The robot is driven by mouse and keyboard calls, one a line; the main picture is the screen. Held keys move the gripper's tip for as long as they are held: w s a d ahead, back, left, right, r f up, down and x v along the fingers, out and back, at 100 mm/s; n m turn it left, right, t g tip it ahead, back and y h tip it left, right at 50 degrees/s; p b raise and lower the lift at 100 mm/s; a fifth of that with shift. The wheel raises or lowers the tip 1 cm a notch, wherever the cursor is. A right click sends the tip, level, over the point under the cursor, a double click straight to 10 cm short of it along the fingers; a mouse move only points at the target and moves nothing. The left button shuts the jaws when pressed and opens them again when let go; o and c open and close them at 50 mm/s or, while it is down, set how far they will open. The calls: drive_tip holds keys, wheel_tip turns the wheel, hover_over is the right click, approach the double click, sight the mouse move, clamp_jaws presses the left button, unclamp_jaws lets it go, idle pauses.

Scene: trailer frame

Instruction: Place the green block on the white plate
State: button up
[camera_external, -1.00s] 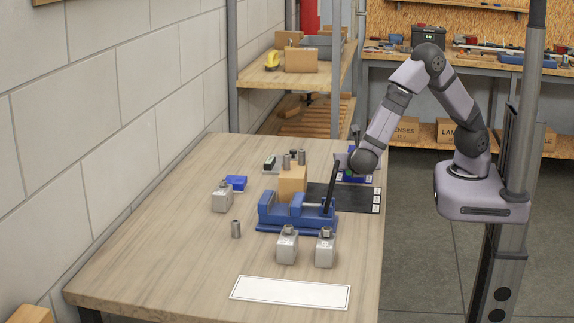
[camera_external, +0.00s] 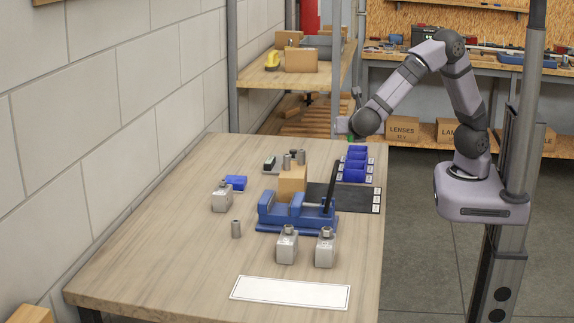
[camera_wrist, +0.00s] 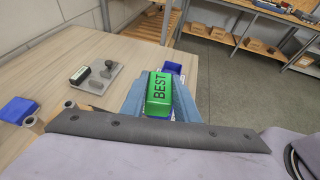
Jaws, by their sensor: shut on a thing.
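The green block (camera_wrist: 158,96) has "BEST" in black on its top and sits between my gripper's fingers (camera_wrist: 159,85) in the wrist view. My gripper (camera_external: 347,130) is shut on it and holds it up, above the far right of the table in the external view. Only a small green bit of the block shows there. The white plate (camera_external: 290,292), a flat rectangle with a thin dark border line, lies bare at the table's near end, well away from my gripper.
Blue bins (camera_external: 355,165) stand below my gripper. Metal bottles (camera_external: 287,247) stand between vise and plate. The table's left side is mostly clear.

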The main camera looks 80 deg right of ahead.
drive_tip(key=r, duration=0.5)
drive_tip(key=shift+w+a+r, duration=0.25)
drive_tip(key=shift+a+r, duration=0.05)
drive_tip(key=shift+r, duration=0.05)
drive_tip(key=w+a+f+n+t+y+b, duration=0.1)
drive_tip(key=w+a+f+n+t+y, duration=0.1)
drive_tip(key=w+a+n+t, duration=0.75)
drive_tip(key=n+y+b, duration=0.2)
drive_tip(key=n+y, duration=0.9)
drive_tip(key=y, duration=0.5)
hover_over(291, 292)
wheel_tip(291, 292, down, 8)
drive_tip(key=shift+t+y, duration=0.25)
drive_tip(key=shift+y, duration=0.05)
drive_tip(key=shift+f, duration=5.45)
drive_tip(key=shift+f, duration=0.25)
